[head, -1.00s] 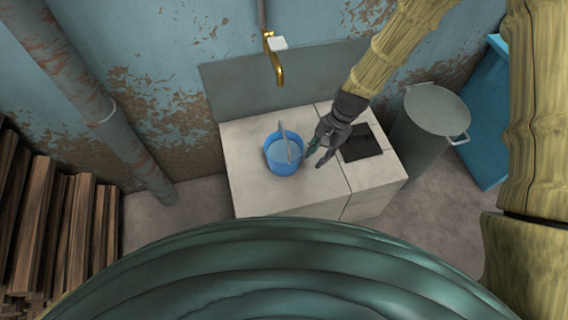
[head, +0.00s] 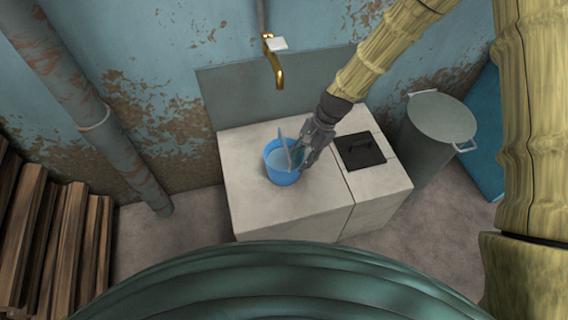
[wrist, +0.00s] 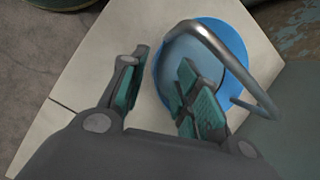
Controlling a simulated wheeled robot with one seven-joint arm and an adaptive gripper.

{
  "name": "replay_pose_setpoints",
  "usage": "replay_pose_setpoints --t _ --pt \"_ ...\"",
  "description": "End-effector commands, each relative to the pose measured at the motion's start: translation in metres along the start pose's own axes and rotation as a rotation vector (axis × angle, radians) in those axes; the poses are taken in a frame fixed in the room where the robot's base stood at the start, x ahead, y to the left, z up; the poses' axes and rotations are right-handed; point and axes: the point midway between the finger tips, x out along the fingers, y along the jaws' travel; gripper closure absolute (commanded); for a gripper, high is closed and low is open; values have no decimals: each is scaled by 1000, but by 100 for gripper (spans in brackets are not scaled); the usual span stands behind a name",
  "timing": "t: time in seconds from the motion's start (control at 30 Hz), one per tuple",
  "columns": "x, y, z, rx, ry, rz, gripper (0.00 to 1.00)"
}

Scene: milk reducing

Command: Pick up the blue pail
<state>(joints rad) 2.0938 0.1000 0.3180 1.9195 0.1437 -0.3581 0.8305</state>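The blue pail (head: 283,177) stands upright on the pale counter, with its metal handle raised across the top. In the wrist view the pail (wrist: 237,50) is at the upper right, with the grey handle arching over it. My gripper (head: 298,160) is at the pail's right side in the head view. In the wrist view my gripper (wrist: 158,92) is open, its green-padded fingers apart. The right finger overlaps the pail's opening and the left finger is outside the rim, over the counter. I cannot tell whether either finger touches the pail.
The counter (head: 290,220) has free room in front of the pail. A dark square hatch (head: 360,151) lies at its right. A brass tap (head: 274,68) hangs on the wall behind. A grey lidded bin (head: 441,118) stands to the right, and stacked wood (head: 45,225) at the left.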

Motion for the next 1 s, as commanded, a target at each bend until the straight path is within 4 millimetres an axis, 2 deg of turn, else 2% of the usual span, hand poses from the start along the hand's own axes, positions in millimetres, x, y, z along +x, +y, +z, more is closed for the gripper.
replay_pose_setpoints --t 0.4,0.67,0.7,0.87,1.0 --pt "48 0 0 -1 0 1 69" --pt "52 0 0 -1 1 0 69" --pt "52 0 0 -1 1 0 70" --pt "52 0 0 -1 0 0 100" --pt "52 0 0 -1 1 0 100"
